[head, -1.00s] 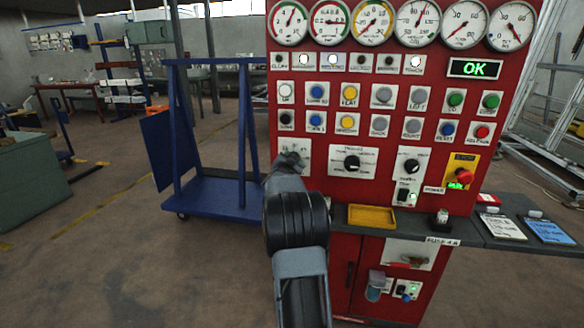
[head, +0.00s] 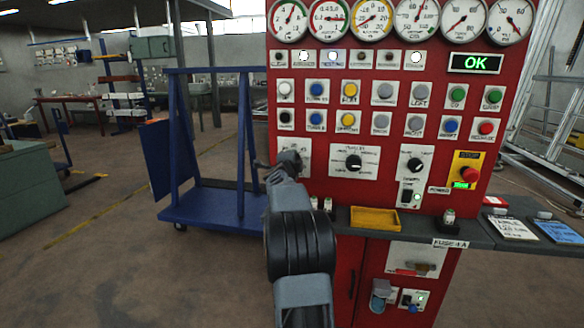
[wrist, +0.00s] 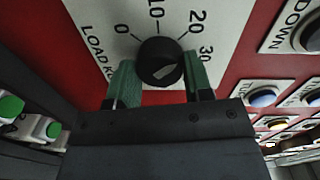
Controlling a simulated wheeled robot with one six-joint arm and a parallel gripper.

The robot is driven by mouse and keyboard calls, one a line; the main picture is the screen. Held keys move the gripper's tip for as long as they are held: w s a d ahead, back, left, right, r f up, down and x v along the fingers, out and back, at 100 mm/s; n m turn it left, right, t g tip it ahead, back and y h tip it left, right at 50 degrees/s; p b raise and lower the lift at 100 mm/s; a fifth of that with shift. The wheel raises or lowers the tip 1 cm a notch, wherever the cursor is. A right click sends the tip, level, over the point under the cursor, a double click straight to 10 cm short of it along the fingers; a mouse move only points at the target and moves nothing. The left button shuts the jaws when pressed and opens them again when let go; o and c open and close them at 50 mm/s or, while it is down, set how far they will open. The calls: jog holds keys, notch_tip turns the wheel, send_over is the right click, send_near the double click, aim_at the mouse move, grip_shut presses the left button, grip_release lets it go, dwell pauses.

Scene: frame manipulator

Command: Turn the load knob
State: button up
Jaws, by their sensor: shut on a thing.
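The load knob (wrist: 160,64) is a round black knob on a white plate (wrist: 124,42) marked 0, 10, 20 and 30. A light grey wedge on its face slants up to the right, roughly toward the 30 side. My gripper (wrist: 160,82) has its two green fingers on either side of the knob and is shut on it. In the head view my gripper (head: 284,163) is at the lower left of the red panel (head: 335,188). It hides the knob there, and only part of the white plate (head: 291,146) shows.
Another black knob (head: 354,162) sits to the right, with rows of buttons above. A yellow tray (head: 375,218) stands on the grey shelf (head: 480,232) below. A red emergency button (head: 468,174) is farther right. A blue cart (head: 210,205) stands left of the panel.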

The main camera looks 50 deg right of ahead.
jog(key=shift+f+m+b, duration=0.1)
jog(key=shift+m+b, duration=1.9)
jog(key=shift+m, duration=1.6)
jog(key=o, duration=0.9)
jog(key=b+v, duration=0.1)
jog(key=v, duration=1.2)
jog(key=shift+s+a, duration=0.25)
jog(key=shift+s, duration=0.15)
